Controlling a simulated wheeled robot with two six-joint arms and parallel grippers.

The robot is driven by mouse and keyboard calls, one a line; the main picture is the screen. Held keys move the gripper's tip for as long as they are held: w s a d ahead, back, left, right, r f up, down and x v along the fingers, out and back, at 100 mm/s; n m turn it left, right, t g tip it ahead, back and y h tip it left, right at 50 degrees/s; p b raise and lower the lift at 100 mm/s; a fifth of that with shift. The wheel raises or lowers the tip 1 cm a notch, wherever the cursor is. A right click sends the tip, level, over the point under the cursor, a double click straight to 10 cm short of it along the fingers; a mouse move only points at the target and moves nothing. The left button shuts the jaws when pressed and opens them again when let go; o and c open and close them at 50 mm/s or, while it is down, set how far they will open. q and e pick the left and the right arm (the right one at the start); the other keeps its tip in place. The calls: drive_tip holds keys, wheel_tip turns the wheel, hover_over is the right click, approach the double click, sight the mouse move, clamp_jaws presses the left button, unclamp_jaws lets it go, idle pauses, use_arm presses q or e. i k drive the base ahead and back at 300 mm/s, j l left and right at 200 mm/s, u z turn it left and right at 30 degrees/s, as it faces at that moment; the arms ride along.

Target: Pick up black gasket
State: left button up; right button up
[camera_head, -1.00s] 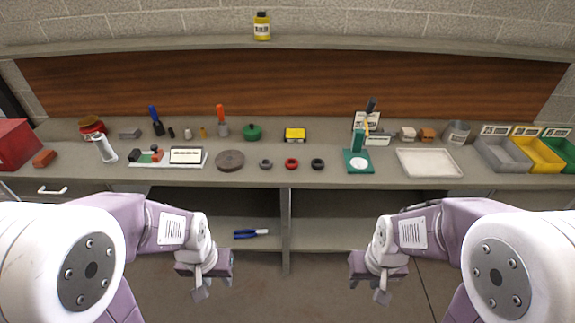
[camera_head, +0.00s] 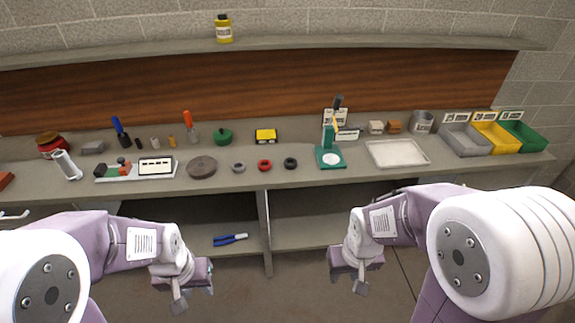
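The black gasket (camera_head: 290,163) is a small dark ring lying flat on the workbench top near its front edge. A red ring (camera_head: 264,165) and a grey ring (camera_head: 238,167) lie in a row to its left. My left gripper (camera_head: 180,292) hangs in front of the bench, below its top, left of the gasket. My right gripper (camera_head: 359,280) hangs in front of the bench, below its top, right of the gasket. Both are well apart from the gasket. The fingers are too small and turned away to tell whether they are open.
A green-based stand (camera_head: 330,157) is right of the gasket, then a pale tray (camera_head: 397,153) and coloured bins (camera_head: 466,140). A dark round disc (camera_head: 202,167) lies left of the rings. Blue-handled pliers (camera_head: 230,240) rest on the lower shelf. Bench space before the gasket is clear.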

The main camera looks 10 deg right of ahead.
sight(290, 160)
drive_tip(key=i+u, duration=0.45)
drive_tip(key=i, duration=0.65)
